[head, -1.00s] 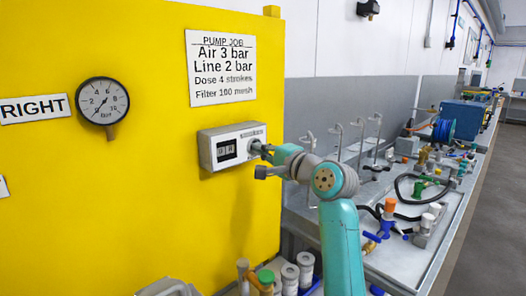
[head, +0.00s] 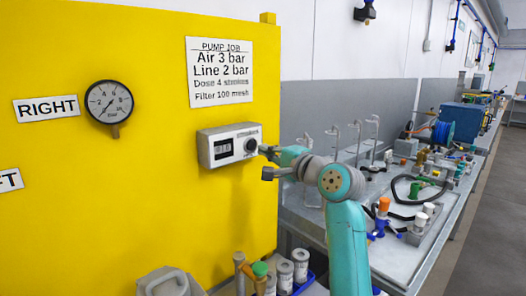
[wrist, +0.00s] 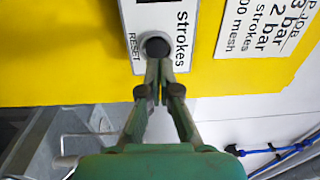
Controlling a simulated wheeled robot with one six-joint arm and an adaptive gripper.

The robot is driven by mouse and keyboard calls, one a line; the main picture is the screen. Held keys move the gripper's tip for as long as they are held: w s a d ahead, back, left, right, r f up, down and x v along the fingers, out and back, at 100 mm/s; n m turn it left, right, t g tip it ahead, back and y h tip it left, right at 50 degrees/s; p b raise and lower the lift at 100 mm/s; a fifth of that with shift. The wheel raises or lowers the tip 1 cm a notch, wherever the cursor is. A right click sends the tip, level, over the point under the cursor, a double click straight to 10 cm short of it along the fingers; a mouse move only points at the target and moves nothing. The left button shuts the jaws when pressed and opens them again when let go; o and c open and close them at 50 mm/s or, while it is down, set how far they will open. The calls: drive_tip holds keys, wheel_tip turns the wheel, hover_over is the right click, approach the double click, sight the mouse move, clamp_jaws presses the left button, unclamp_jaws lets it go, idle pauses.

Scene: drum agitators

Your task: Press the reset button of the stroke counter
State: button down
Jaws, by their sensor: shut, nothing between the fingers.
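The stroke counter (head: 215,149) is a pale grey box on the yellow panel, with a small digit window on its left. Its digits are too small to read surely. The reset button (head: 251,145) is a round black knob on the counter's right side. It also shows in the wrist view (wrist: 157,47), beside the word RESET. My gripper (head: 262,149) is shut and empty, just right of the button in the head view. In the wrist view the closed fingertips (wrist: 158,66) point at the button's lower edge. A small gap seems to lie between them.
A job sign (head: 220,71) hangs above the counter and a pressure gauge (head: 109,102) to its left. A workbench (head: 396,257) with hoses and fittings stands right of the panel. The panel around the counter is clear.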

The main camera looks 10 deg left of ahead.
drive_tip(key=v, duration=0.9)
drive_tip(key=shift+d, duration=0.2)
drive_tip(key=shift+f, duration=0.15)
